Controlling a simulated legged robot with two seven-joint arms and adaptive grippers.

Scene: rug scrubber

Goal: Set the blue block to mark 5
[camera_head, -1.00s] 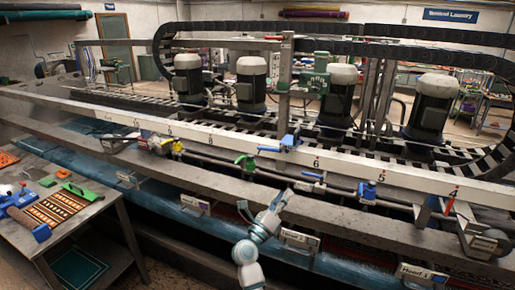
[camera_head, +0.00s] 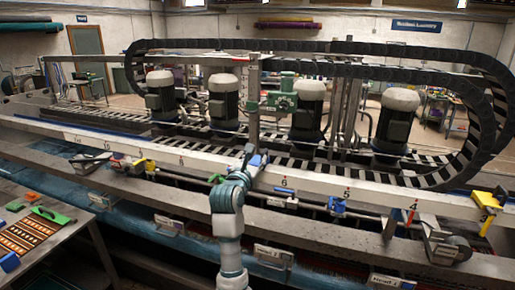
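The fingers are small and partly overlap the block, so contact and opening are unclear. My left gripper is not in view.
A pipe below the rail carries a green clamp (camera_head: 216,178) and another blue fitting (camera_head: 337,205). Large grey motors (camera_head: 308,110) stand behind the rail. A yellow piece (camera_head: 488,200) is at the right end. A side table (camera_head: 60,240) stands at lower left.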

